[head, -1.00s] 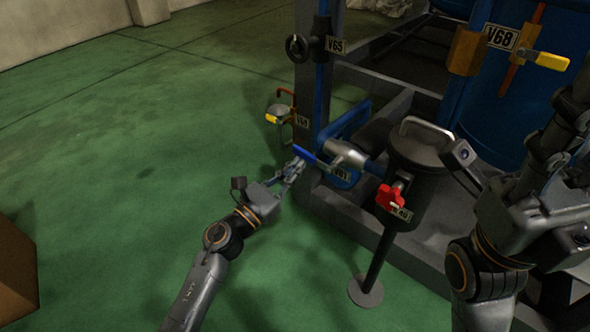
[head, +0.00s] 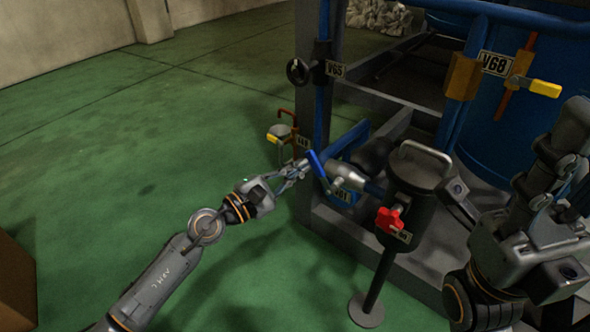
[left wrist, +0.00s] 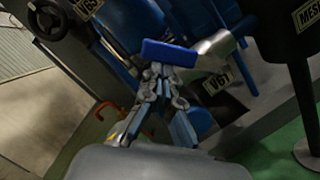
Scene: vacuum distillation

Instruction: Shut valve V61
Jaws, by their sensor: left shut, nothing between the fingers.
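Valve V61 has a blue lever handle (head: 316,164) on a silver pipe body, with its V61 label (head: 341,195) just below. The lever slants steeply in the head view. In the left wrist view the blue handle (left wrist: 168,53) lies across the fingertips and the V61 label (left wrist: 217,81) is at its right. My left gripper (head: 304,166) is shut and empty, its tips at the left side of the lever, touching or very close. It also shows in the left wrist view (left wrist: 157,70). My right gripper (head: 572,188) is at the right edge, its fingers partly hidden by my arm.
A red knob (head: 388,220) sits on a dark lidded vessel (head: 420,168) right of V61. A yellow-handled valve (head: 280,134) is behind-left. V65's black handwheel (head: 297,71) is above, V68's yellow lever (head: 540,88) at upper right. Green floor (head: 120,150) at left is open.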

